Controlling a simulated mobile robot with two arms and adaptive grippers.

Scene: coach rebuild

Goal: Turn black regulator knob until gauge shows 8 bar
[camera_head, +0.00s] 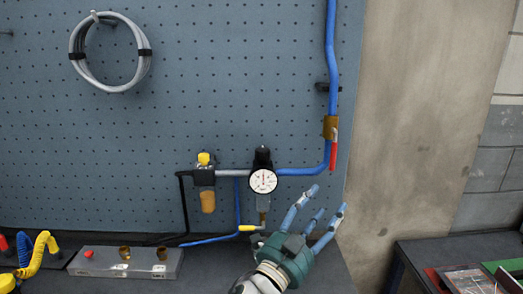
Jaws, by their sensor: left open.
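The black regulator knob (262,155) sits on top of the regulator, on the air line in front of the blue pegboard. The round white gauge (263,181) faces me just below the knob. Its needle and figures are too small to read. My left gripper (314,212) has a green palm and spread blue fingers. It is open and empty, below and to the right of the gauge, apart from the knob. My right gripper is not in view.
A blue air pipe (330,60) runs down the board, past a brass valve with a red handle (333,156), to the regulator. A yellow-topped filter unit (205,180) hangs left of the gauge. A grey block (126,262) lies on the bench at lower left.

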